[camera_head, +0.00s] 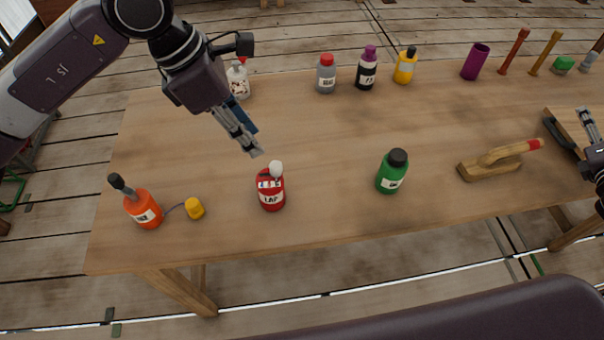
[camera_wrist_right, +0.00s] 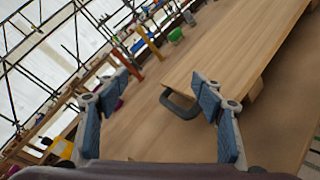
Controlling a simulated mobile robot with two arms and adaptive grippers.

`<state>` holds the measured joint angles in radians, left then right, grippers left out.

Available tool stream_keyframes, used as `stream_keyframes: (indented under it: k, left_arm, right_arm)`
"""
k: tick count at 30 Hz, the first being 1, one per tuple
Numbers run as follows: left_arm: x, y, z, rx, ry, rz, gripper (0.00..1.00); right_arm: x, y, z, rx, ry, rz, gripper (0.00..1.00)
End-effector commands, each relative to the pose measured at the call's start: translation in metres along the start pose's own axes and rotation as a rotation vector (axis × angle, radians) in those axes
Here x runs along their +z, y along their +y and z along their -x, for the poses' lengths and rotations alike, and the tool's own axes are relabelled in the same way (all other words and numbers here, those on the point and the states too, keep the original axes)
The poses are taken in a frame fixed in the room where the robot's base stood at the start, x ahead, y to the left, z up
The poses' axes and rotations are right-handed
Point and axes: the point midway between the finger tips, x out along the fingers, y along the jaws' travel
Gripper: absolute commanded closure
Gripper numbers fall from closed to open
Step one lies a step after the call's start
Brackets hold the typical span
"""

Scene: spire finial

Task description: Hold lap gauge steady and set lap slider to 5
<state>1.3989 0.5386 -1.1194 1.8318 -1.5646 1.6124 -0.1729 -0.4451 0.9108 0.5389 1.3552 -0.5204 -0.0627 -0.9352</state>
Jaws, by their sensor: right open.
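The lap gauge (camera_head: 271,197) is a small red body with a white LAP label, standing upright near the front of the wooden table. A scale strip with small marks runs across its upper part, and the white knob (camera_head: 276,168) of the lap slider sits at its top. The slider's exact setting is too small to read. My left gripper (camera_head: 255,143) points down just above and behind the gauge, apart from it and holding nothing visible; its finger gap is unclear from this angle. My right gripper (camera_wrist_right: 160,105) is open and empty near the table's right side, partly cut off in the head view (camera_head: 590,125).
An orange bottle (camera_head: 144,210) with a yellow cap-like piece (camera_head: 195,208) stands left of the gauge. Several bottles and a purple cup (camera_head: 475,62) line the back. The table's middle is clear.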

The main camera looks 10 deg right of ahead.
Motion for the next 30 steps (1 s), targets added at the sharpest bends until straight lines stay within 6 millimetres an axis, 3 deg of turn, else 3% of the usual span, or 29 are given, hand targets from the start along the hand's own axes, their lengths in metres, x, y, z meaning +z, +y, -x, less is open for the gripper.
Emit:
stream_keyframes:
  k: [1,8,14,18,24,30]
  left_arm:
    - [0.000,0.000,0.000,0.000,0.000,0.000,0.71]
    - [0.000,0.000,0.000,0.000,0.000,0.000,0.71]
    - [0.000,0.000,0.000,0.000,0.000,0.000,0.71]
    - [0.000,0.000,0.000,0.000,0.000,0.000,0.71]
    - [0.000,0.000,0.000,0.000,0.000,0.000,0.71]
    - [0.000,0.000,0.000,0.000,0.000,0.000,0.71]
  right_arm:
    - [-0.007,0.031,-0.006,0.063,0.023,0.030,0.38]
    - [-0.054,0.161,-0.006,0.340,0.141,0.189,0.38]
    - [-0.105,0.265,0.023,0.591,0.254,0.362,0.38]
    - [-0.152,0.323,0.061,0.769,0.341,0.504,0.38]
    - [-0.233,0.371,0.136,1.014,0.458,0.689,0.38]
    - [-0.308,0.396,0.226,1.261,0.534,0.809,0.38]
